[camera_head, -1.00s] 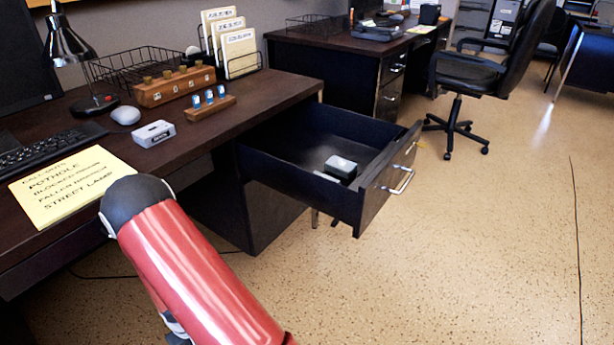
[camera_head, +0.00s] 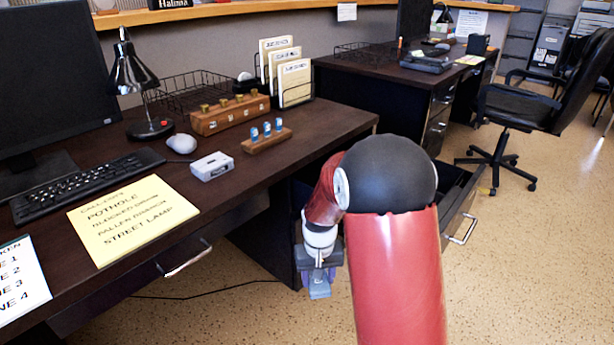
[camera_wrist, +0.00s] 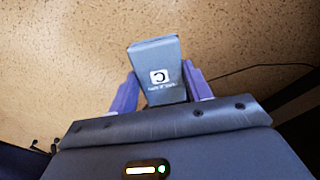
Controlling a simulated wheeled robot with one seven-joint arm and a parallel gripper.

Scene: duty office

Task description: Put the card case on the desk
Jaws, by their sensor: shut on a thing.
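My gripper (camera_head: 319,272) hangs beside the front edge of the desk (camera_head: 330,122), below the level of its top and over the floor. In the wrist view my gripper (camera_wrist: 161,88) has its purple fingers closed on both sides of a flat grey card case (camera_wrist: 153,56) with a white square logo and small lettering. The card case also shows in the head view (camera_head: 320,291), pointing downward under the fingers. The desk top has bare dark wood along its front.
A yellow note sheet (camera_head: 132,218), small grey box (camera_head: 212,166), mouse (camera_head: 181,143), keyboard (camera_head: 85,185), lamp (camera_head: 150,128) and wooden holders (camera_head: 229,117) stand on the desk. The pulled-out drawer (camera_head: 458,215) is mostly hidden behind my arm. An office chair (camera_head: 520,105) stands right.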

